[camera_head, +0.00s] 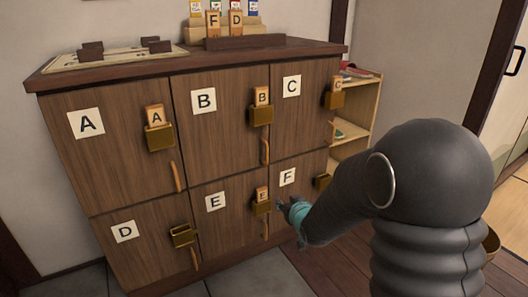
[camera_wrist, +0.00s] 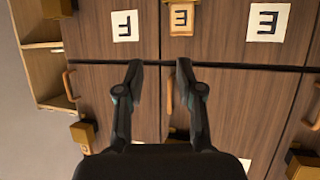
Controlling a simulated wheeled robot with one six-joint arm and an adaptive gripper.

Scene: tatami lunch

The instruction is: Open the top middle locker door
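The top middle locker door, B (camera_head: 222,128), is closed, with a white B label, a brass holder (camera_head: 261,114) with a wooden B tag, and a slim wooden handle (camera_head: 265,152) at its lower right. The upside-down wrist view shows this handle (camera_wrist: 170,96) between my fingers in the picture, nearer the right finger. My gripper (camera_wrist: 159,75) is open and empty; whether it touches the door is unclear. In the head view my gripper (camera_head: 284,207) is low in front of doors E and F, partly hidden by my arm.
Doors A (camera_head: 110,150), C (camera_head: 305,105), D (camera_head: 140,255), E (camera_head: 225,225) and F (camera_head: 297,170) look closed. Holders on A, B, C and E hold tags; D's looks empty. A tag rack (camera_head: 245,42) stands on top. An open shelf (camera_head: 358,115) stands right.

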